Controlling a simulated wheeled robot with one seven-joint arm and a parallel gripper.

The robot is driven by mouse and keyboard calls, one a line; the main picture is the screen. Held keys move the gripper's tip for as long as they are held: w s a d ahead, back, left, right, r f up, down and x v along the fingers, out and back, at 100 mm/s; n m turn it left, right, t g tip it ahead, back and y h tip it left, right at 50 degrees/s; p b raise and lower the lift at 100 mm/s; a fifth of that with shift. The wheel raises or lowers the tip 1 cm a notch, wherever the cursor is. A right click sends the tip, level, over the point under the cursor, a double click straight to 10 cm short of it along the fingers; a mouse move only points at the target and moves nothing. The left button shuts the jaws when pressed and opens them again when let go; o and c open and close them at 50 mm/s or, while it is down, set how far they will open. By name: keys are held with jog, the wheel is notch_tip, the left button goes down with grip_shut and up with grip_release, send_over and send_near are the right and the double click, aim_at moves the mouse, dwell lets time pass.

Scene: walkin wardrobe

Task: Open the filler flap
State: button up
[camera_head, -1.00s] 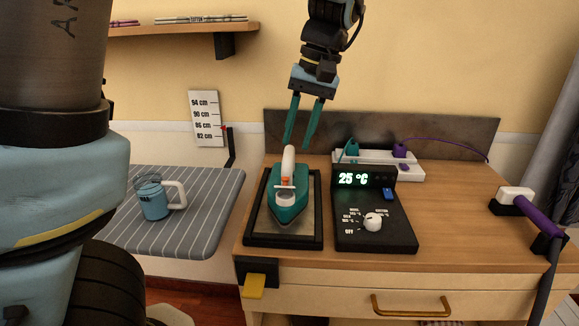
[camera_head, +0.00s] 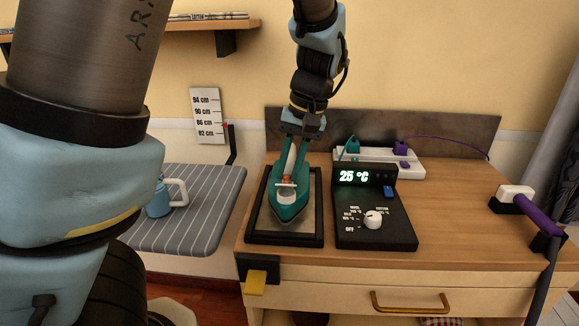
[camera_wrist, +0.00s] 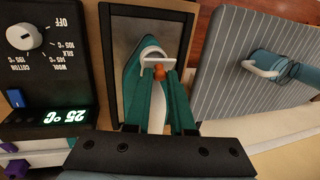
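The teal iron (camera_head: 289,210) with a pale handle lies in its black-framed rest on the wooden desk. A white filler flap (camera_head: 286,185) is on its top toward the front, beside an orange part, and also shows in the wrist view (camera_wrist: 158,62). It looks closed, though its state is hard to tell at this size. My gripper (camera_head: 292,172) is above the iron with its teal fingers pointing down on either side of the handle. The fingers are apart, and their tips are just behind the flap in the wrist view; contact cannot be told.
A black control box (camera_head: 375,222) with a dial and a 25 °C display stands right of the iron. A white power strip (camera_head: 375,158) lies behind it.

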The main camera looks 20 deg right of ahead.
grip_shut()
jog(key=shift+r, duration=0.1)
jog(key=shift+w+r+g+p, duration=0.2)
jog(key=shift+w+g+p, duration=0.15)
jog(key=shift+p, duration=0.45)
jog(key=shift+w+d+r+g+y+p, duration=0.15)
jog(key=shift+w+g+y+p, duration=0.3)
jog(key=shift+p, duration=0.45)
jog(key=shift+w+d+g+y+p, duration=0.25)
jog(key=shift+g+p, duration=0.45)
jog(key=shift+p, duration=0.25)
jog(key=shift+w+d+f+m+g+y+p, duration=0.1)
jog(key=shift+f+m+g+y+p, duration=0.25)
jog(key=shift+g, duration=0.15)
jog(key=shift+o, duration=1.3)
grip_release()
